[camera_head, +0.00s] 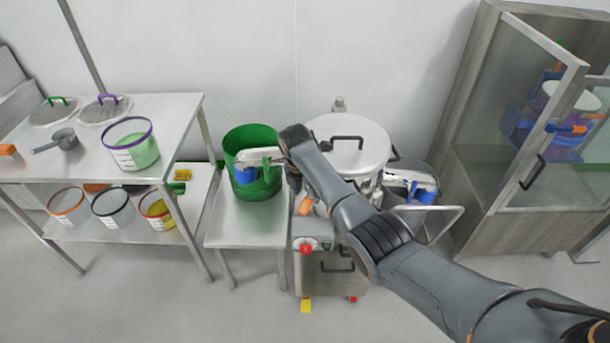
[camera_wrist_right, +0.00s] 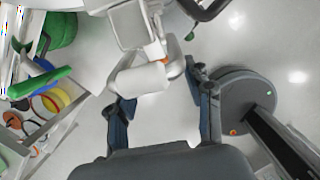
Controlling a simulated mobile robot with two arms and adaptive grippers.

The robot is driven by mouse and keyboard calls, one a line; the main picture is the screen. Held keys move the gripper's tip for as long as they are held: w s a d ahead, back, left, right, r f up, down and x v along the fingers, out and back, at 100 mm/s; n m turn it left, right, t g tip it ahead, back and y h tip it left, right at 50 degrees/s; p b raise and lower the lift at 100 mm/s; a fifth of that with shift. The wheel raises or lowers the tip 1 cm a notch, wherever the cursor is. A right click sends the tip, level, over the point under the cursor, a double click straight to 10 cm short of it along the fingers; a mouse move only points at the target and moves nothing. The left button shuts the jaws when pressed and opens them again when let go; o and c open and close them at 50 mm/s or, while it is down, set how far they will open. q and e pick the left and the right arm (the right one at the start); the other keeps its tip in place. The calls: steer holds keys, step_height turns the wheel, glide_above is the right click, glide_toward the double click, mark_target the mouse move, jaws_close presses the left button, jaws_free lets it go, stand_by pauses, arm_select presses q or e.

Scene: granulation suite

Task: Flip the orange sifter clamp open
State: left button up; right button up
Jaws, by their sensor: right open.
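The sifter (camera_head: 372,150) has a round white lid with a dark handle. The orange clamp (camera_head: 305,205) shows as a small orange piece below my right wrist, at the machine's left front. A small orange bit, probably the same clamp, shows in the right wrist view (camera_wrist_right: 163,60) beside a pale cylindrical part (camera_wrist_right: 140,80). My right gripper (camera_wrist_right: 155,92) is open, its two dark fingers spread either side of and below that cylinder. I cannot tell whether they touch it. In the head view my right arm hides most of the gripper. My left gripper is not in view.
A green bin (camera_head: 262,140) with a scoop stands on a low table left of the sifter. A bin (camera_head: 412,172) stands to its right. A red button (camera_head: 306,249) is on the front. Left is a steel bench (camera_head: 85,165); right, a glass-door cabinet (camera_head: 470,130).

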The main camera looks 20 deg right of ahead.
mark_target(304, 209)
steer(key=d+v, duration=0.1)
steer(key=v, duration=0.8)
steer(key=shift+a+r, duration=0.15)
steer(key=shift+w, duration=0.1)
